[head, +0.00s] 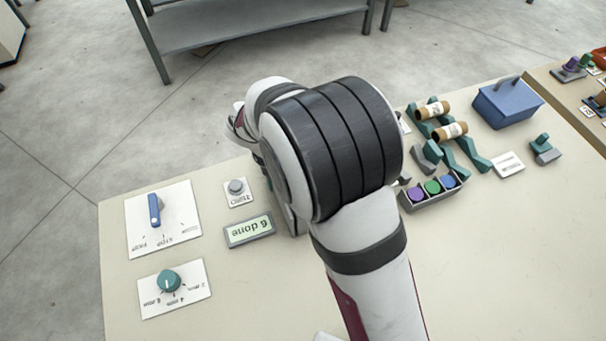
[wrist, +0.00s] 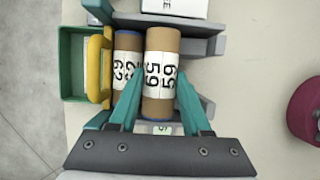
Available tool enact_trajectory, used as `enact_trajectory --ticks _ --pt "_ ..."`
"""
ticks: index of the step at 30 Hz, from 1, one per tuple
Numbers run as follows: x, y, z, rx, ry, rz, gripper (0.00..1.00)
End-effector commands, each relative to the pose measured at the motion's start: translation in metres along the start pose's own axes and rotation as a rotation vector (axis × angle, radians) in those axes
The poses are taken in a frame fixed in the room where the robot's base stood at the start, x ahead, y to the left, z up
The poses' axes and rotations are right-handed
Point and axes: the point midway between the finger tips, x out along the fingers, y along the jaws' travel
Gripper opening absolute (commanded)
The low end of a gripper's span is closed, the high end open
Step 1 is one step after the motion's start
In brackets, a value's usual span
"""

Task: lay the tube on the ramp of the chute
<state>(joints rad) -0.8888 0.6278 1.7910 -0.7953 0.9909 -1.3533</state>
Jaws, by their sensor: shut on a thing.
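In the wrist view my gripper (wrist: 160,74) has its two teal fingers on either side of a brown tube (wrist: 162,48) with a white label, shut on it. A second labelled tube (wrist: 127,66) lies just left of it, side by side. Both are between grey walls (wrist: 185,20) of what looks like the chute. A yellow piece (wrist: 96,68) stands left of the second tube, with a green open bin (wrist: 76,65) beyond it. I cannot tell whether the held tube touches the ramp. In the head view my arm hides the gripper and chute.
In the head view, two more tubes (head: 432,110) (head: 450,131) lie on teal supports at the right. Nearby are a blue box (head: 508,103) and a tray with coloured pieces (head: 433,190). Dials (head: 170,281) and a display (head: 249,230) are at the left.

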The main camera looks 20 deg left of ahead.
Motion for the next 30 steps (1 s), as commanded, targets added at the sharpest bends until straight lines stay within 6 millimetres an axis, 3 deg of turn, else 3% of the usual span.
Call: enact_trajectory --ticks 6,7,9,14,17,24,30 --pt "0.004 0.000 -0.002 -0.001 0.000 0.001 0.00" --pt "0.004 0.000 -0.002 -0.001 0.000 0.001 0.52" --pt "0.004 0.000 -0.002 -0.001 0.000 0.001 0.60" --pt "-0.001 0.001 0.001 -0.001 0.000 0.003 0.60" --pt "-0.022 0.002 0.003 -0.002 0.000 0.007 0.60" --pt "-0.093 0.001 0.003 0.000 0.001 0.007 0.60" --pt "-0.124 0.000 0.003 -0.001 0.000 0.003 0.60"
